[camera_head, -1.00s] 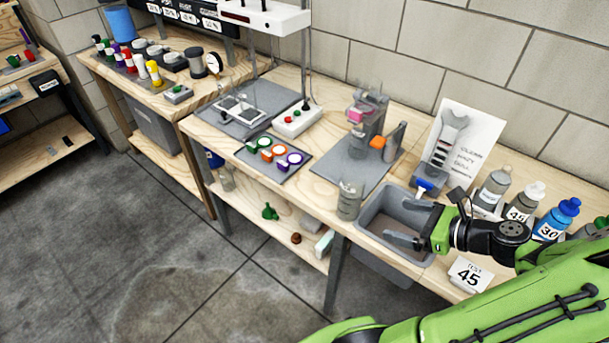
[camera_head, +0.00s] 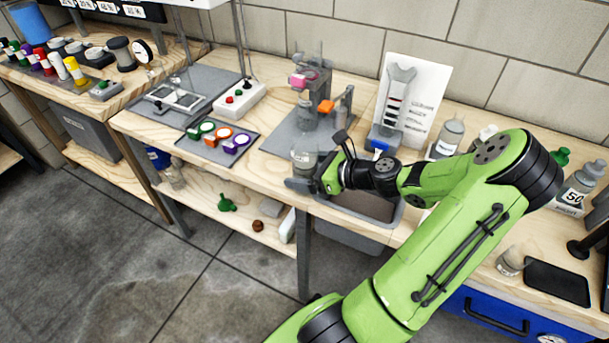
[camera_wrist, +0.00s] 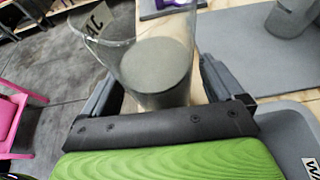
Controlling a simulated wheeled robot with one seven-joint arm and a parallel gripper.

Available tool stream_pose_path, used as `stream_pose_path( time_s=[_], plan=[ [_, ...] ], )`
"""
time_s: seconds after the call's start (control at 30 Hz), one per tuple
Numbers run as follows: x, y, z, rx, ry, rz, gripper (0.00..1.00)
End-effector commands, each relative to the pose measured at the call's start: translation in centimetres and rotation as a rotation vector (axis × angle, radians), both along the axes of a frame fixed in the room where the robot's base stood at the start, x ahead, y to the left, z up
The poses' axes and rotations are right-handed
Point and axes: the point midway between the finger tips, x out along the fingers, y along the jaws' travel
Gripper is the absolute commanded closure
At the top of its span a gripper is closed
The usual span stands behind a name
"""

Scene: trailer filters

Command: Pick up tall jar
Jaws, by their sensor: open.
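The tall jar (camera_head: 304,158) is a clear cylinder with dark grey contents. It stands near the front edge of the workbench, left of the grey bin. In the wrist view the jar (camera_wrist: 155,65) fills the space between my two fingers, and part of a label with "AC" shows at its upper left. My gripper (camera_head: 308,178) is open, with one finger on each side of the jar. I cannot tell whether either finger touches it. The head view shows the jar's upper part; its lower part is hidden behind a finger.
The grey bin (camera_head: 375,205) is sunk in the bench right of the jar, partly under my arm. A grey mat with a clamp fixture (camera_head: 310,100) lies behind. A tray of coloured rings (camera_head: 218,142) is to the left. Bottles (camera_head: 449,137) stand at the right.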

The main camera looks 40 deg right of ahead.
Motion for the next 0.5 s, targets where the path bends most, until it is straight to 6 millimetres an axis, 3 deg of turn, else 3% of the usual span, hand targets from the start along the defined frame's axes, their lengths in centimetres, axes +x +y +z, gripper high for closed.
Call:
stream_pose_path(
  time_s=[0.23, 0.5],
  plan=[
    [0.38, 0.09, -0.04, -0.002, 0.001, -0.001, 0.06],
    [0.35, 0.09, -0.03, -0.002, 0.001, -0.001, 0.47]
  ],
)
